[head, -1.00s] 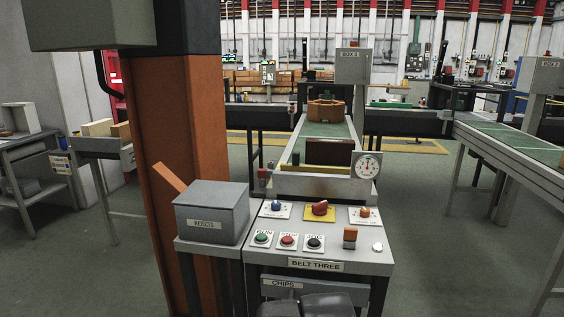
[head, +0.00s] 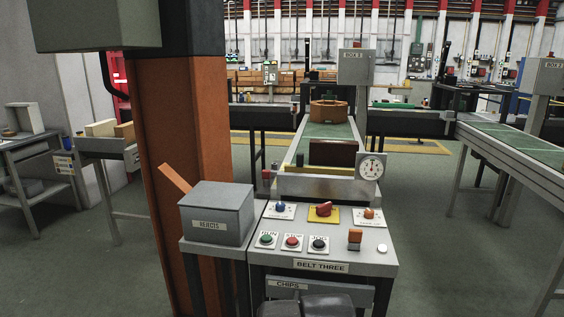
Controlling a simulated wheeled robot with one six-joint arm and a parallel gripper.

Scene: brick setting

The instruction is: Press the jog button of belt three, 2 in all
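The belt three panel (head: 355,262) stands in front of me, with a plate reading BELT THREE (head: 320,267). A row of three buttons sits on it: a green button (head: 266,238), a red button (head: 293,241) and a black button (head: 319,243). The black one sits at the right, and its small label appears to read JOG. Nothing touches the buttons. My gripper does not show clearly. Dark grey rounded shapes at the bottom edge, in front of the CHIPS label (head: 287,284), seem to be part of my arm.
Behind the buttons are a blue knob (head: 280,207), a red switch on a yellow plate (head: 324,209) and an orange knob (head: 369,213). An orange lever (head: 355,236) and a dial gauge (head: 371,167) are at right. A grey REJECTS box (head: 216,212) and an orange pillar (head: 180,125) stand left.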

